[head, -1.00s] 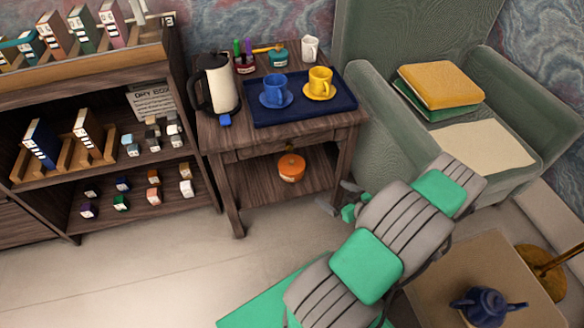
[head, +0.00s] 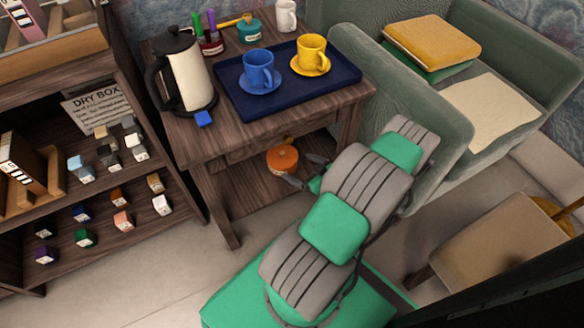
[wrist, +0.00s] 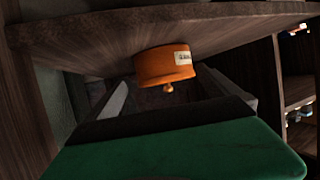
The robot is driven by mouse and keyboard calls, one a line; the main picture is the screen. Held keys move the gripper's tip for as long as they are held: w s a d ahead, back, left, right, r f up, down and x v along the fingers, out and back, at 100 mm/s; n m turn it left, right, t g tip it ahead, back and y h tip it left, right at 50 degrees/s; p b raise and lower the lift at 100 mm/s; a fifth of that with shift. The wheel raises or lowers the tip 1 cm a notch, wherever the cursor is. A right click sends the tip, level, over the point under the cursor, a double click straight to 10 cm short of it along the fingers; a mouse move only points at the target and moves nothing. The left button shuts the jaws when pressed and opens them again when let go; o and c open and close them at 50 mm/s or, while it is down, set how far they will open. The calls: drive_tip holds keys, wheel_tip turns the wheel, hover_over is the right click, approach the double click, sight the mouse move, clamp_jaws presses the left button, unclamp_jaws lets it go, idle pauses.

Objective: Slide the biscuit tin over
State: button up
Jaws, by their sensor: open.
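The biscuit tin (head: 281,161) is a round orange tin on the lower shelf (head: 245,192) of a dark wooden side table. In the wrist view, which is upside down, the tin (wrist: 163,66) shows a pale label and a small knob on its lid. My gripper (head: 303,172) is open at the right front of the tin in the head view. In the wrist view, my gripper's grey fingers (wrist: 178,98) are spread wide, with the tin ahead between their lines. I cannot tell whether a finger touches it.
The table top (head: 185,128) holds a kettle (head: 186,80) and a blue tray (head: 240,108) with a blue cup and a yellow cup. Table legs flank the shelf. A green armchair (head: 400,115) stands close on the right, a shelf unit (head: 150,165) on the left.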

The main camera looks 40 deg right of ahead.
sight(284, 162)
drive_tip(key=shift+w+a+r, duration=0.1)
drive_tip(key=shift+w+a, duration=0.05)
drive_tip(key=shift+a, duration=0.1)
drive_tip(key=shift+w+a+f, duration=0.15)
drive_tip(key=shift+w+f, duration=0.1)
drive_tip(key=shift+w, duration=0.2)
drive_tip(key=b+x, duration=0.2)
drive_tip(key=x, duration=0.5)
drive_tip(key=shift+b, duration=0.35)
drive_tip(key=shift+c, duration=0.4)
drive_tip(key=c, duration=1.1)
drive_tip(key=shift+o, duration=0.2)
